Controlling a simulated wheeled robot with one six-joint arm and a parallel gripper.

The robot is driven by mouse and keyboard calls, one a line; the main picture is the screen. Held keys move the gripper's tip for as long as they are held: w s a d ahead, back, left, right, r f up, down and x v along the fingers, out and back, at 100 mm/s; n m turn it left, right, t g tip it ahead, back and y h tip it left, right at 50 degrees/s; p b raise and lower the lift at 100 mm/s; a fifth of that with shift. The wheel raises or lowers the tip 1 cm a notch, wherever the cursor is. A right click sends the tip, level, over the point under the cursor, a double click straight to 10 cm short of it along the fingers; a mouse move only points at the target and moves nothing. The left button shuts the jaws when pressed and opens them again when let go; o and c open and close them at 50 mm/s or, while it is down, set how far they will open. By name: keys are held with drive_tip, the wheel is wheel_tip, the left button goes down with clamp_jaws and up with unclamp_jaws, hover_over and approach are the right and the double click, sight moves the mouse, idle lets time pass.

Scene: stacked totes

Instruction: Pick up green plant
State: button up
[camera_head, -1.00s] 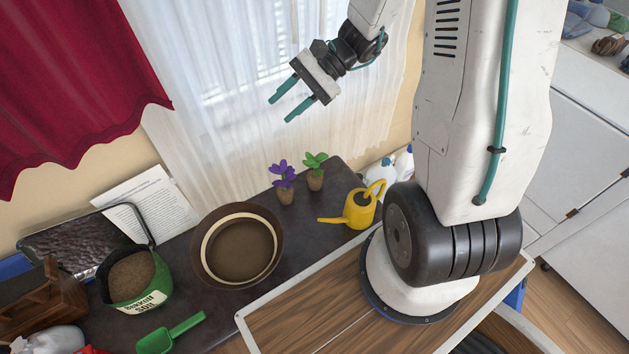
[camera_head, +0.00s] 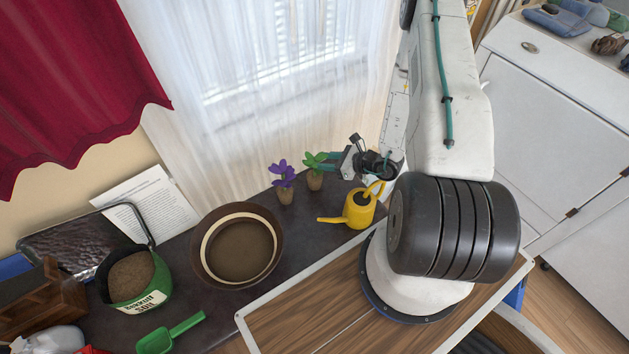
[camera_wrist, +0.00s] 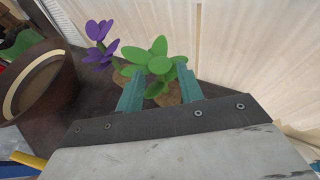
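The green plant (camera_head: 315,163) stands upright in a small brown pot at the back of the dark table. It also shows in the wrist view (camera_wrist: 157,60), with its leaves above and between my fingers. My gripper (camera_head: 326,161) reaches in from the right, low, with its teal fingers at the plant. In the wrist view the fingers (camera_wrist: 158,88) are apart, one on each side of the plant's pot. I cannot tell whether either finger touches the pot.
A purple plant (camera_head: 283,174) stands close to the left of the green one. A yellow watering can (camera_head: 359,208) stands just in front of my gripper. A large brown pot (camera_head: 277,272) is at left. A white curtain (camera_head: 250,90) hangs behind.

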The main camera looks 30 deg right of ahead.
hover_over(311, 174)
wheel_tip(311, 174, down, 3)
drive_tip(key=shift+r, duration=0.15)
drive_tip(key=shift+c, duration=0.4)
clamp_jaws()
